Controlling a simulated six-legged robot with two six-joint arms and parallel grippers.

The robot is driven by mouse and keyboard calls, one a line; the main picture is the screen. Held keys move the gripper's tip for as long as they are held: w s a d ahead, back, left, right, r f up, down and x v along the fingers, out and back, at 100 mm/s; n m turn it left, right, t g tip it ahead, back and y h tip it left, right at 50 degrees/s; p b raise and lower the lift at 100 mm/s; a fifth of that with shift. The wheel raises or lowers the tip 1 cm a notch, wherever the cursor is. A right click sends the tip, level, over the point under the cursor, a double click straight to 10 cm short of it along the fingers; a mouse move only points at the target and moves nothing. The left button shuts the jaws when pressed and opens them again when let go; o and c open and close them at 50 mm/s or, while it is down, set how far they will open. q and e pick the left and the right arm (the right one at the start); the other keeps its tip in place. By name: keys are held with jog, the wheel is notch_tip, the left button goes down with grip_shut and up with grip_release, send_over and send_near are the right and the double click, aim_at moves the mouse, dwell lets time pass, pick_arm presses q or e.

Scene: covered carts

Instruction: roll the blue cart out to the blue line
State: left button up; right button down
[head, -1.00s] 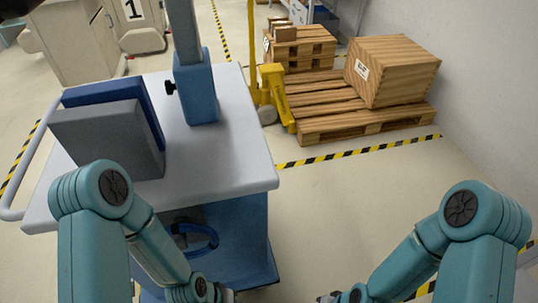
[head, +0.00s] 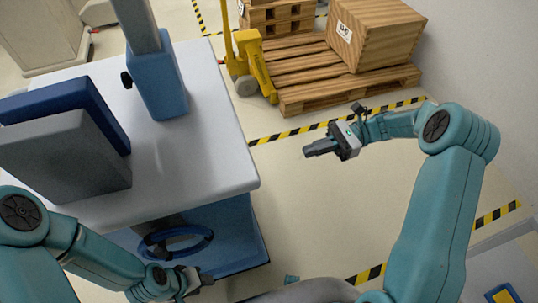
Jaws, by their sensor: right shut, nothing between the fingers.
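A trolley with a light grey top (head: 205,160) and a blue lower body (head: 235,245) fills the left of the head view; I cannot tell whether it is the blue cart. No blue line shows on the floor in view. My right gripper (head: 318,150) is shut and empty, held over open floor to the right of the trolley. My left gripper (head: 203,279) is low in front of the trolley's lower body; it is small, and its fingers are unclear.
A blue post (head: 158,80) and grey and blue panels (head: 65,160) stand on the trolley top. A yellow pallet jack (head: 258,72), a pallet (head: 345,88) and a wooden crate (head: 378,35) stand behind. Striped floor tape (head: 290,135) borders clear floor.

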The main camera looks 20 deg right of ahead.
jog(key=a+r+p, duration=0.2)
jog(key=a, duration=1)
jog(key=shift+a+r+y+p, duration=0.15)
jog(key=shift+a+y+p, duration=0.2)
jog(key=shift+y+p, duration=0.05)
jog(key=shift+a, duration=0.1)
